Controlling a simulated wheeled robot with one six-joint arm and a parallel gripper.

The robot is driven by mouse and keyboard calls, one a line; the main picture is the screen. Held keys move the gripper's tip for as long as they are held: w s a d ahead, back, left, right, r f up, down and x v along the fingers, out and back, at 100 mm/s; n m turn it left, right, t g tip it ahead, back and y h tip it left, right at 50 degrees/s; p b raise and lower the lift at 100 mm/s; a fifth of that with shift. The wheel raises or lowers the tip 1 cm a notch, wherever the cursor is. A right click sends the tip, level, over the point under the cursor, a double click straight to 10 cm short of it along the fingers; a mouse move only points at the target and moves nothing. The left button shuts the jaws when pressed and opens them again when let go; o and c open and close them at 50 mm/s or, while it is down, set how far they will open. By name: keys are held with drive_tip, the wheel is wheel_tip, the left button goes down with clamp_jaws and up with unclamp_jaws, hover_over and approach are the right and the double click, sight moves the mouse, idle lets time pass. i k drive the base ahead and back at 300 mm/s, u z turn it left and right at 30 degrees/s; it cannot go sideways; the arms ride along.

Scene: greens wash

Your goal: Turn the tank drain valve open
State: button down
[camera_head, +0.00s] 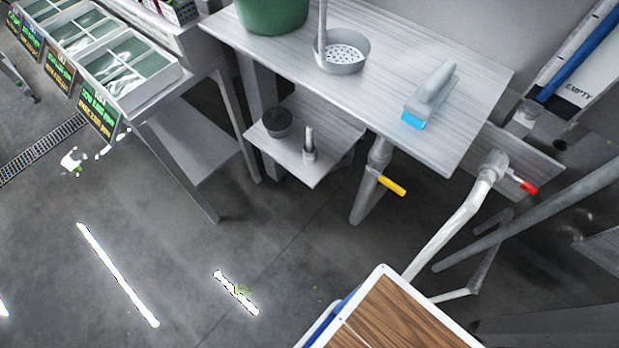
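A yellow valve lever (392,186) sits on a grey vertical pipe (366,200) under the front of the metal table. It points to the right and slightly down, across the pipe. A second lever with a red end (525,184) sits at the top of a pale bent pipe (455,225) farther right. It also points right and slightly down. I cannot tell from this view which lever is the tank drain valve. No tank is clearly seen. My gripper is not in view.
A lower shelf (318,172) holds a black-topped item (277,122). Grey bars cross at right. The floor at left front is mostly clear.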

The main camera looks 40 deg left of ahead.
sight(382, 179)
drive_tip(key=u, duration=1.2)
drive_tip(key=i, duration=0.2)
drive_tip(key=u, duration=1)
drive_tip(key=k, duration=0.7)
drive_tip(key=z, duration=0.9)
